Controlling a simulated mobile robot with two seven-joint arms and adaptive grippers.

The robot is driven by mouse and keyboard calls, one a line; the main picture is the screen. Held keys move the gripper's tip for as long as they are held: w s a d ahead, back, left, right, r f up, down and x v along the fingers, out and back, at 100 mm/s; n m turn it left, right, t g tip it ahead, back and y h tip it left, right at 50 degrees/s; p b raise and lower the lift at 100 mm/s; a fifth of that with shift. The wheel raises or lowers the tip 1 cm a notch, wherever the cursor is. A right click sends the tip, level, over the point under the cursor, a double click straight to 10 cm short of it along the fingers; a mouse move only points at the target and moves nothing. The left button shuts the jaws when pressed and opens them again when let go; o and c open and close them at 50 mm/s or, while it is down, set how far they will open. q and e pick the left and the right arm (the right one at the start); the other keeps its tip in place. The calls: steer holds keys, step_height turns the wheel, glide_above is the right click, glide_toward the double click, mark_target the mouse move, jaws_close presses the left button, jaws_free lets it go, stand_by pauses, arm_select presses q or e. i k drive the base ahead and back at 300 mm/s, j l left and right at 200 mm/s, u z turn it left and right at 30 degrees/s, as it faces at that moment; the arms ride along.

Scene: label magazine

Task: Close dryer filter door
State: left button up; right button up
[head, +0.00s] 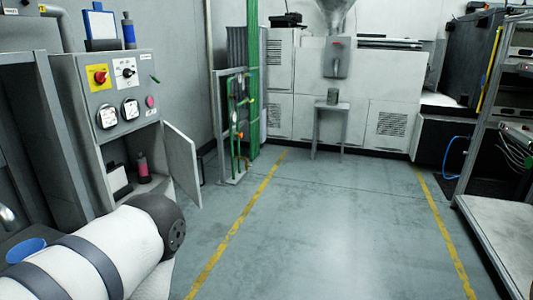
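The dryer filter door (182,165) is a light grey panel low on the grey cabinet (98,72) at the left. It stands open, swung out from the right side of the cabinet's lower opening. Inside the opening are a dark bottle with a pink part (143,167) and a white item (118,180). The arm at the lower left is mine, white with dark bands. It covers part of the area below the opening. Neither of my grippers is in view.
The cabinet's panel has a red knob on a yellow plate (100,76) and gauges. A green frame (253,80) stands beyond the door. A small table (330,112) is at the back. A metal rack (482,120) stands at the right. The floor between the yellow lines is clear.

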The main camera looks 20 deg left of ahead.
mark_target(181, 149)
steer(key=i+l+u, duration=0.15)
steer(key=i+u, duration=0.3)
steer(key=i+l+u, duration=0.35)
steer(key=i+u, duration=0.15)
steer(key=i+l+u, duration=0.95)
steer(key=l, duration=0.25)
steer(key=i+l+u, duration=0.1)
steer(key=l+u, duration=0.35)
steer(key=l, duration=0.2)
